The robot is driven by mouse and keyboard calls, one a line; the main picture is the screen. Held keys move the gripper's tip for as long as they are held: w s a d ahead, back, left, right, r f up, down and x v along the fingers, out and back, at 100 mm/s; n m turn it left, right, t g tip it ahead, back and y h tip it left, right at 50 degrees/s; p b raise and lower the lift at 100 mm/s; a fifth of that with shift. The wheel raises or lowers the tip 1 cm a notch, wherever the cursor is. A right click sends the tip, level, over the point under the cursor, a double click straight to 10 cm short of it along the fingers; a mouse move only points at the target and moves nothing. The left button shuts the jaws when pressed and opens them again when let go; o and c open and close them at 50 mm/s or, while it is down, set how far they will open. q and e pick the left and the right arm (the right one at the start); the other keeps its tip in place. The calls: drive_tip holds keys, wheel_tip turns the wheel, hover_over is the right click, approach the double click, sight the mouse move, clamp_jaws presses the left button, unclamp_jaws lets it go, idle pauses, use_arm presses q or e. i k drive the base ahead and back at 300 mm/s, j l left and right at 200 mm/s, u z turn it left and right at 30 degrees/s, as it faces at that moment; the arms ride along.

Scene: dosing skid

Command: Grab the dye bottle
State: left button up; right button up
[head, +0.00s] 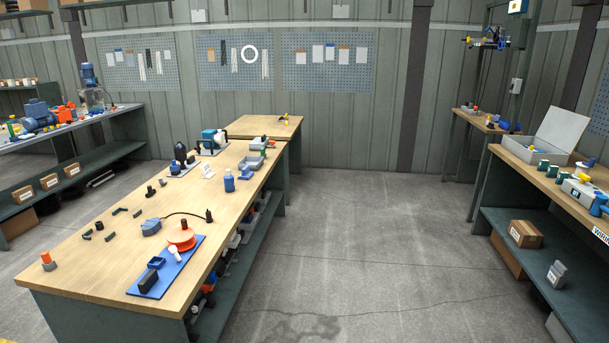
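A small blue bottle (229,183) stands upright on the long wooden workbench (110,252), near its right edge and past the middle. It looks like the dye bottle, but no label can be read at this size. A dark rounded object (180,152) stands farther back on the same bench, and I cannot tell what it is. Neither of my grippers is in the head view.
A blue plate (178,275) with an orange reel (181,237) lies at the bench's near right. A pump unit (212,139) stands at its back. The floor (345,240) right of the bench is clear. Another bench (560,178) with an open case stands at the right.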

sight(230, 181)
drive_tip(key=i, duration=1.7)
